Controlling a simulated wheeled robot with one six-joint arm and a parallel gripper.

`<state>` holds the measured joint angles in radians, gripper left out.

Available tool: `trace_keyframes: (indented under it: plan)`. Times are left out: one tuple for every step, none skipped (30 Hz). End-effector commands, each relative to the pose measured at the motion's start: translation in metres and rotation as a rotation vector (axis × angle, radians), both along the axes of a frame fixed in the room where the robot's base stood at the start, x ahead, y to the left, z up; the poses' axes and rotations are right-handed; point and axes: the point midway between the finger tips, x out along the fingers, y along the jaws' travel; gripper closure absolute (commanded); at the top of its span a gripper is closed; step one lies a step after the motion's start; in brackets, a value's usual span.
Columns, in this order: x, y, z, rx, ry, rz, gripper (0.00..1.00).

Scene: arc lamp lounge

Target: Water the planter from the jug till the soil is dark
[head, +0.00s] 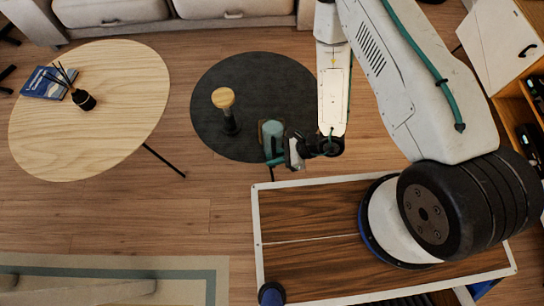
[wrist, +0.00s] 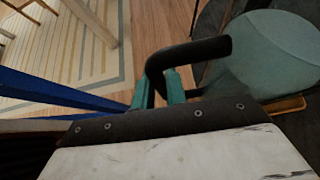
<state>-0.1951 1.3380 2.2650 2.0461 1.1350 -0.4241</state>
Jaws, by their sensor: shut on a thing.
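The jug (head: 271,131) is teal and stands out beside my gripper in the head view. In the wrist view the teal jug body (wrist: 275,50) fills the upper right, with its dark curved handle (wrist: 205,48) reaching left. My gripper (head: 277,159) is shut on the handle; its teal fingers (wrist: 160,88) lie on either side of the handle's end. The jug's inside and any water cannot be made out.
An oval wooden table (head: 60,135) stands left with a blue book (head: 48,82) and a reed diffuser (head: 83,100). A sofa (head: 120,12) is behind; a shelf (head: 535,75) is right.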

Motion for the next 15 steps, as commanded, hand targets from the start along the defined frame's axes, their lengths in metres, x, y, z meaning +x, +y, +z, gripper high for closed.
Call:
trace_keyframes:
  plan:
    - [0.001, -0.001, -0.003, 0.001, -0.022, -0.004, 1.00]
    - [0.001, -0.001, -0.004, 0.000, -0.033, -0.004, 1.00]
    - [0.002, -0.002, -0.006, -0.001, -0.048, -0.004, 1.00]
    - [0.002, -0.002, -0.007, -0.001, -0.056, -0.006, 1.00]
    - [0.003, -0.003, -0.007, -0.002, -0.064, -0.006, 1.00]
    - [0.003, -0.003, -0.007, -0.002, -0.071, -0.006, 1.00]
    - [0.003, -0.003, -0.007, -0.003, -0.075, -0.007, 1.00]
    - [0.004, -0.003, -0.006, -0.002, -0.079, -0.007, 1.00]
    - [0.004, -0.003, -0.005, -0.002, -0.080, -0.007, 1.00]
    - [0.004, -0.003, -0.003, -0.002, -0.081, -0.007, 1.00]
    - [0.004, -0.003, -0.001, -0.002, -0.081, -0.007, 1.00]
    - [0.004, -0.003, 0.002, -0.002, -0.081, -0.007, 1.00]
    - [0.004, -0.003, 0.004, -0.002, -0.081, -0.007, 1.00]
    - [0.004, -0.003, 0.007, -0.002, -0.081, -0.007, 1.00]
    - [0.004, -0.003, 0.010, -0.002, -0.082, -0.006, 1.00]
